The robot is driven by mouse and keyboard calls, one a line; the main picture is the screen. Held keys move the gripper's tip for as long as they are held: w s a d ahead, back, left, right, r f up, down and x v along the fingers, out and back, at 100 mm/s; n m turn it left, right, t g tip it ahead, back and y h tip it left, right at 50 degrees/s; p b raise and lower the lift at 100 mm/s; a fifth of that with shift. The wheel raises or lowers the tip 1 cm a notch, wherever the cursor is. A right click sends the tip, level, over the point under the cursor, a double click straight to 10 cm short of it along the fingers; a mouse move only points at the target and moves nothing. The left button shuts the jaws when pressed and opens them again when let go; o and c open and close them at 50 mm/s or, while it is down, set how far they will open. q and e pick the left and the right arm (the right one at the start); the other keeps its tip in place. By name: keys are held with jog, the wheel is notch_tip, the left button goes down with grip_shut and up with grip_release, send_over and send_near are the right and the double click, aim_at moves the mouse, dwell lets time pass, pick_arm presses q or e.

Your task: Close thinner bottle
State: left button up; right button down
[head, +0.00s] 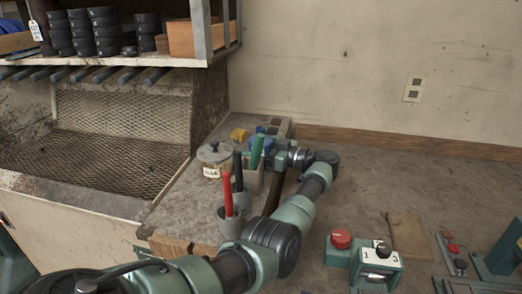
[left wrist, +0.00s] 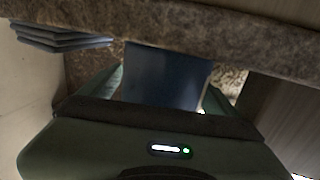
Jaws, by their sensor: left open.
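My left arm reaches across the bench in the head view, and its gripper (head: 275,150) is at the small shelf, beside a blue object (head: 261,143). The blue object may be the thinner bottle, but the gripper and the pens partly hide it and I cannot tell its cap. In the left wrist view a dark blue flat-sided thing (left wrist: 168,75) lies between the spread fingers of the left gripper (left wrist: 165,92). I cannot tell whether the fingers touch it. My right gripper is not in view.
A red button box (head: 340,242) stands on the bench at right. The back-right bench is clear.

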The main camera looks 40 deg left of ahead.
pick_arm(q)
jog(key=shift+a, duration=0.1)
jog(key=c, duration=1.6)
jog(key=shift+r, duration=0.2)
notch_tip(320, 180, up, 20)
jog(key=shift+f, duration=0.25)
jog(key=o, duration=0.7)
jog(key=shift+c, duration=0.2)
grip_shut()
